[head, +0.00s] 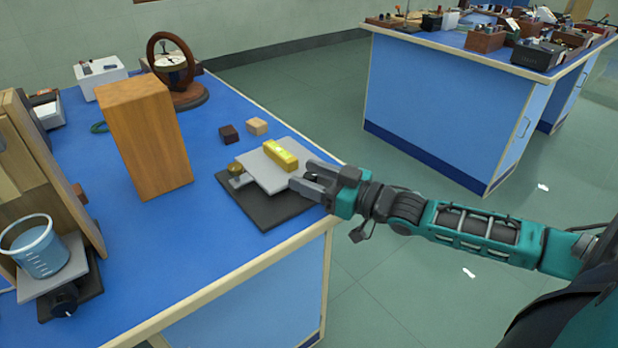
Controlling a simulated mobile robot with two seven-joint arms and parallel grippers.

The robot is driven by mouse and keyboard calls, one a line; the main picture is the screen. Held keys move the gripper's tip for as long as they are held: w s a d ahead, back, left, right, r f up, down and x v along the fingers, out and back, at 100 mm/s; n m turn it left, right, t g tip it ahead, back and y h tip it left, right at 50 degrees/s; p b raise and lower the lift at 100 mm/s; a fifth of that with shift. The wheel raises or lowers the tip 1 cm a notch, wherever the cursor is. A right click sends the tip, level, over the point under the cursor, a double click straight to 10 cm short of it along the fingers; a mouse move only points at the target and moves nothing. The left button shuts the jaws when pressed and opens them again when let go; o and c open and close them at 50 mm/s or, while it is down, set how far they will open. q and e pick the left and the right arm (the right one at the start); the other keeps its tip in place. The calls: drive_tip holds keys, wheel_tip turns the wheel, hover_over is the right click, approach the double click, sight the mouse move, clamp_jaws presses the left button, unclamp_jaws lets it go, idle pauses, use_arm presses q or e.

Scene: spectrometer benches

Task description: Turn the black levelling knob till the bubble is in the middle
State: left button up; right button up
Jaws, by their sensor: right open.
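A grey levelling plate (258,169) sits on a dark base (266,211) near the bench's right edge. A yellow spirit level (281,155) lies on the plate; its bubble is too small to place. A brass-coloured knob (236,169) stands at the plate's left corner. My right gripper (300,174) is open at the plate's right side, its fingers pointing left. No black knob shows clearly on this plate; the fingers may hide one, and I cannot tell whether they touch it. My left gripper is not in view.
A tall wooden block (146,138) stands left of the plate. Two small blocks, dark (229,134) and tan (257,126), lie behind it. At lower left, a beaker (38,250) stands on a platform with a black knob (65,300).

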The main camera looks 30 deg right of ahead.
drive_tip(key=shift+w+a, duration=0.1)
drive_tip(key=shift+w, duration=0.15)
